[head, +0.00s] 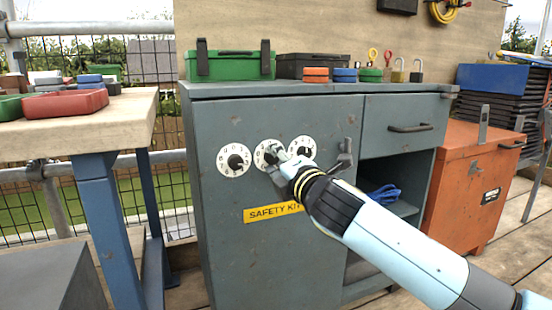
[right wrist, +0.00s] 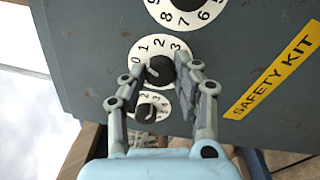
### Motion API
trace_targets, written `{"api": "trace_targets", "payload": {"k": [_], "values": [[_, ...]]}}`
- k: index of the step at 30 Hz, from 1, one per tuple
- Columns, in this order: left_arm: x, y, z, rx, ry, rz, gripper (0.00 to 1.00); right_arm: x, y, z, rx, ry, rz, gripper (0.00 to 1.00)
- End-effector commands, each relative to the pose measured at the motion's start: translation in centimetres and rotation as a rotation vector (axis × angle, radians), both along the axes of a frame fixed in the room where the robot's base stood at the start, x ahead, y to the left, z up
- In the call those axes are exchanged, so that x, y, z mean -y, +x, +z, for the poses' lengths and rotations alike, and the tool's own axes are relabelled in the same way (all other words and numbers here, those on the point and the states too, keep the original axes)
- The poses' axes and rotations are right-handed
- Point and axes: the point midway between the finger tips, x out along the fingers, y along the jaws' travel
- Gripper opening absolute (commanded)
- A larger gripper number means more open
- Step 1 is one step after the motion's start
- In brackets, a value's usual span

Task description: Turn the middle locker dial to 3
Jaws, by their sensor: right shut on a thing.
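The middle dial (head: 261,149) is a white numbered disc with a black knob on the grey locker door (head: 270,258). My right gripper (head: 275,157) is at this dial and covers its right part in the head view. In the right wrist view the gripper (right wrist: 163,76) has one finger on each side of the dial's black knob (right wrist: 158,68), shut on it. The digits 0, 1, 2 and 3 show on the middle dial (right wrist: 149,44) there. I cannot tell which digit the knob points to. My left gripper is not in view.
The left dial (head: 233,160) and right dial (head: 302,147) flank the middle one. A yellow SAFETY KIT label (head: 268,213) is below. The door handle (head: 344,158) sits close to the right of my gripper. A workbench (head: 130,121) with a red tray (head: 65,104) stands left.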

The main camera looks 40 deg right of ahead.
Motion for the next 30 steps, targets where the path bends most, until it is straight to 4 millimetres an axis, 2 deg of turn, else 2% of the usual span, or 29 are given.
{"api": "trace_targets", "payload": {"k": [7,16,30], "values": [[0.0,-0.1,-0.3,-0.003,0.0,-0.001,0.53,0.0,0.0,-0.3,0.052,0.226,-0.002,0.0],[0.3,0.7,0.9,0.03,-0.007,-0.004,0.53,0.0,0.0,-0.4,0.117,0.504,-0.003,0.0],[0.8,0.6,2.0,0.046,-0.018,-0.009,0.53,0.0,0.0,-0.6,0.221,0.938,-0.006,0.0]]}}
